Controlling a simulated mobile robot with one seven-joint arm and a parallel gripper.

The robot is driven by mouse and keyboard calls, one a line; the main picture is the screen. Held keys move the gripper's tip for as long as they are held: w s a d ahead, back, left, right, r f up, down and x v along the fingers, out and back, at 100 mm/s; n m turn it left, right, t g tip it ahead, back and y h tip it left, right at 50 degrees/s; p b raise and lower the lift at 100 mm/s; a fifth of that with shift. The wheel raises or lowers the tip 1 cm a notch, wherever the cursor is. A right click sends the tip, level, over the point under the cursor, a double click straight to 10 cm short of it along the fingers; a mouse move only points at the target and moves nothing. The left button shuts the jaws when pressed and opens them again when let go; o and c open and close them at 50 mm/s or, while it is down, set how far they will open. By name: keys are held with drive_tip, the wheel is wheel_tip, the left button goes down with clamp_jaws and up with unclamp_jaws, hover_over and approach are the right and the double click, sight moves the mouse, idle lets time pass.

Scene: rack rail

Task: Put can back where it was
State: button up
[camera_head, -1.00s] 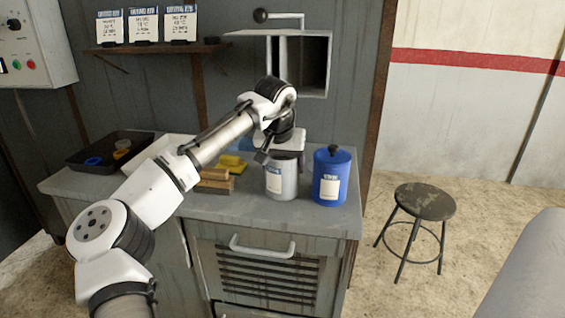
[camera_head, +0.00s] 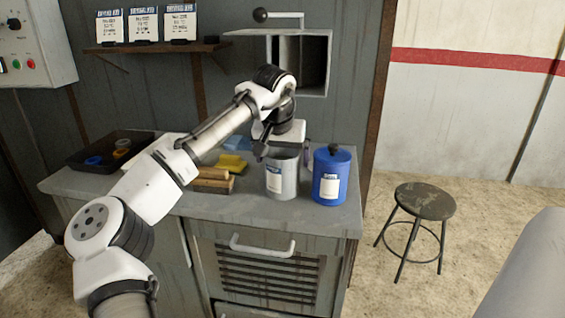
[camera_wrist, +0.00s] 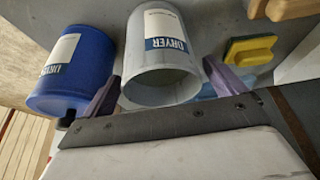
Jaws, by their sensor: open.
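A grey, open-topped can (camera_head: 283,177) with a blue-and-white label stands upright on the grey counter; its label reads DRYER in the wrist view (camera_wrist: 163,55). A blue can (camera_head: 331,175) with a dark knob on top stands just to its right, also seen in the wrist view (camera_wrist: 72,70). My gripper (camera_head: 285,153) is open at the rim of the grey can. In the wrist view its two purple fingers (camera_wrist: 160,88) lie on either side of the can's mouth. Whether either finger touches the can, I cannot tell.
Wooden blocks (camera_head: 213,181) and a yellow sponge-like piece (camera_head: 233,164) lie left of the grey can. A black tray (camera_head: 82,162) sits at the far left. An open wall box (camera_head: 314,66) is above the counter. A stool (camera_head: 425,202) stands right.

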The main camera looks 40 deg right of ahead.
drive_tip(key=v, duration=1)
drive_tip(key=shift+d, duration=0.1)
